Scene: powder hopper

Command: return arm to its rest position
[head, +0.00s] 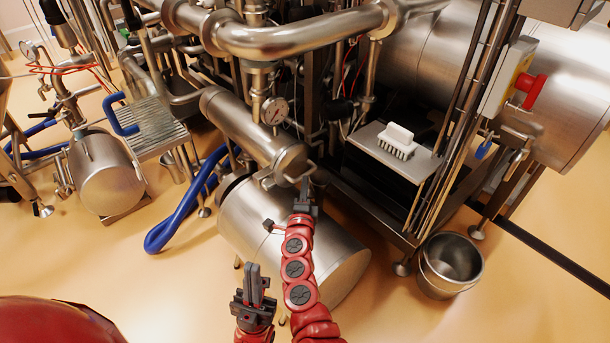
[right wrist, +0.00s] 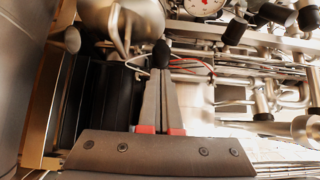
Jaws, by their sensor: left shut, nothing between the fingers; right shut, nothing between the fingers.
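My right gripper (head: 305,184) is shut and empty at the end of the red arm, over the top of the large steel drum (head: 240,222). Its fingertips are close to the bent metal handle (head: 268,180) at the end of the steel cylinder (head: 245,130). In the right wrist view the closed fingers (right wrist: 161,75) point at a black knob (right wrist: 161,54); I cannot tell whether they touch it. My left gripper (head: 255,278) is shut and empty, pointing up, lower and left of the right arm, in front of the drum.
A blue hose (head: 165,235) lies left of the drum. A white brush (head: 397,138) rests on a metal plate (head: 375,150) at right. A steel bucket (head: 448,265) stands on the floor at right.

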